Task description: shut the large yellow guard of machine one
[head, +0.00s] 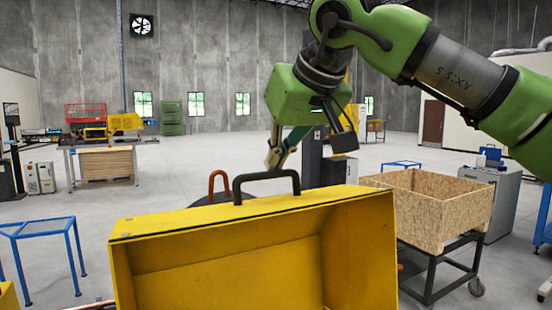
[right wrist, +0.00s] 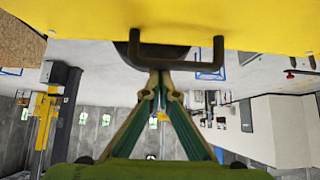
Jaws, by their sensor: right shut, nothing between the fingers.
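The large yellow guard (head: 215,265) stands raised in the head view, with its hollow inside facing me. A black handle (head: 266,177) sits on its top edge. My right gripper (head: 273,162) is just behind the handle, its fingers together and empty, pointing down. In the right wrist view the fingertips (right wrist: 161,80) overlap the handle (right wrist: 178,64), and the guard's yellow surface (right wrist: 180,22) fills the top. I cannot tell whether the fingers touch the handle. My left gripper is out of view.
A wooden crate (head: 440,215) on a dark wheeled cart (head: 440,270) stands right of the guard. A blue-framed table (head: 40,228) is at the left. Behind the guard, a red-brown bent tube (head: 219,180) rises beside a dark round surface (head: 204,199). Open floor lies beyond.

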